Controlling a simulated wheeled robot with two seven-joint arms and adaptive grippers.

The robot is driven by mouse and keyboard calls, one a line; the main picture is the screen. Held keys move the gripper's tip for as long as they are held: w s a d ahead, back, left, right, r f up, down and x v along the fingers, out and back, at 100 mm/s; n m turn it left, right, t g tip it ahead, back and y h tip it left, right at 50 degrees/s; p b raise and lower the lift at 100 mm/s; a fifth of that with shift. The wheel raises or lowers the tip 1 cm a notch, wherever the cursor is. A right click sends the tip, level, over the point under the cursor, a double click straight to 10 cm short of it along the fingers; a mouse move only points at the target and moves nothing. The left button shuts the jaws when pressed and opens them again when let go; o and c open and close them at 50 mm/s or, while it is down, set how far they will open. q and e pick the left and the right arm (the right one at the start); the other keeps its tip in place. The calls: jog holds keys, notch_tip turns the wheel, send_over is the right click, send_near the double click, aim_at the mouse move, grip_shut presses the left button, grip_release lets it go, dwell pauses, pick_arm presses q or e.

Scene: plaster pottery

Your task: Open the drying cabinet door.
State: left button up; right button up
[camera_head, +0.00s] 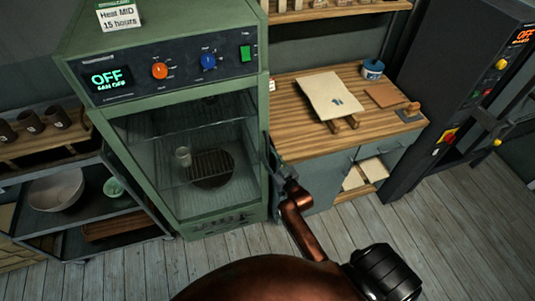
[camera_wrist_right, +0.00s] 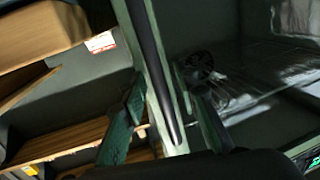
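The green drying cabinet (camera_head: 165,48) stands left of centre in the head view. Its glass door (camera_head: 190,165) looks shut, with a wire rack and a small jar visible behind the glass. My right gripper (camera_head: 284,178) is at the door's right edge, its fingers small and partly hidden there. In the right wrist view its two green-grey fingers (camera_wrist_right: 165,118) are spread apart. A long dark bar, seemingly the door handle (camera_wrist_right: 155,70), runs between them; I cannot tell whether either finger touches it. My left gripper is not in view.
A wooden-topped workbench (camera_head: 290,120) stands right of the cabinet, with a board and a blue-labelled pot. A dark machine (camera_head: 450,80) is farther right. A shelf cart (camera_head: 75,215) with bowls stands left. The wooden floor (camera_head: 120,275) in front of the cabinet is clear.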

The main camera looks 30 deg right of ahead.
jog(key=shift+c, duration=0.5)
grip_shut()
